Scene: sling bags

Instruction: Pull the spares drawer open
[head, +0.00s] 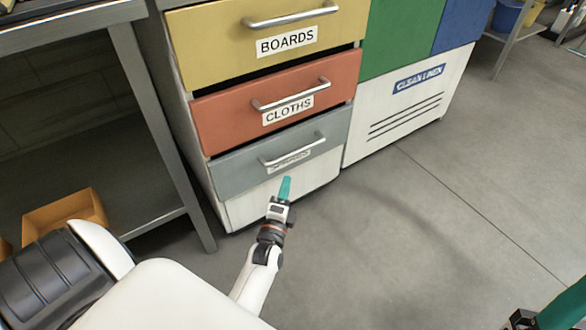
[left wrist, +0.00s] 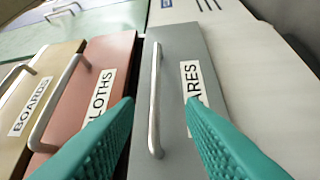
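The spares drawer (head: 230,175) is the grey lowest drawer of the stack, its front roughly in line with the drawers above. Its silver bar handle (head: 293,152) partly hides the label in the head view.
Above are the red cloths drawer (head: 215,115) and yellow boards drawer (head: 210,40). A white clean linen cabinet (head: 420,100) stands to the right. A metal table (head: 160,130) with an orange bin (head: 65,215) below stands left. The floor (head: 420,230) in front is clear.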

